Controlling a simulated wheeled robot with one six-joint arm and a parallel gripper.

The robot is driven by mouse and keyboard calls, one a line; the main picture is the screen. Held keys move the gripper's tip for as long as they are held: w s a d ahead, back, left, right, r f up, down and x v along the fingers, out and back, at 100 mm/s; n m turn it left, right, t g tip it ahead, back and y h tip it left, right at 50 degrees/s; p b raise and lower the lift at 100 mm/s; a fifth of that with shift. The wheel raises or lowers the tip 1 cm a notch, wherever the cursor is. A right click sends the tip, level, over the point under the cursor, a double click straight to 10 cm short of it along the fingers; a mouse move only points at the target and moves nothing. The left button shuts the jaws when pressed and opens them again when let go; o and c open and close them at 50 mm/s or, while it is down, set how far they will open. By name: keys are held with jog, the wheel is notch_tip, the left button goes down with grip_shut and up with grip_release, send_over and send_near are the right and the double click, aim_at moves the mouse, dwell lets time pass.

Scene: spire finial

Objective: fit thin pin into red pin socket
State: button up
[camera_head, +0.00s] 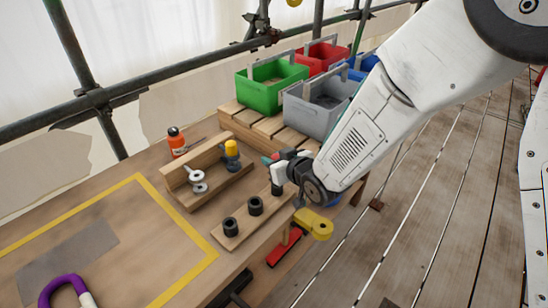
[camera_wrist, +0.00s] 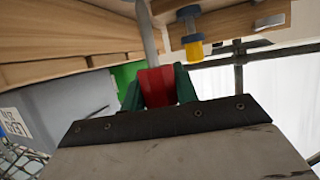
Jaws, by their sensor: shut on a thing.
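My gripper (camera_head: 272,162) is low over the far end of a wooden strip. In the wrist view its green jaws (camera_wrist: 158,88) are shut on a red grip piece (camera_wrist: 156,84). A thin grey shaft (camera_wrist: 148,30), seemingly the thin pin, runs from the red piece to the frame's upper edge, where its tip is out of view. The strip (camera_head: 241,222) carries dark round sockets: a near one (camera_head: 230,227), a middle one (camera_head: 255,205) and a far one (camera_head: 277,189) just below my gripper. I cannot make out red on any socket, nor whether the shaft touches one.
An orange bottle (camera_head: 177,142) stands behind. Green (camera_head: 262,96) and grey (camera_head: 305,121) crates stand beyond. A yellow tool (camera_head: 316,225) is at the table edge.

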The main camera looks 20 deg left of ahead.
jog(key=shift+f, duration=2.15)
jog(key=o, duration=1.1)
jog(key=shift+c, duration=0.2)
jog(key=v, duration=0.7)
jog(key=shift+s+d+r, duration=0.2)
jog(key=shift+d, duration=0.05)
jog(key=shift+f, duration=0.15)
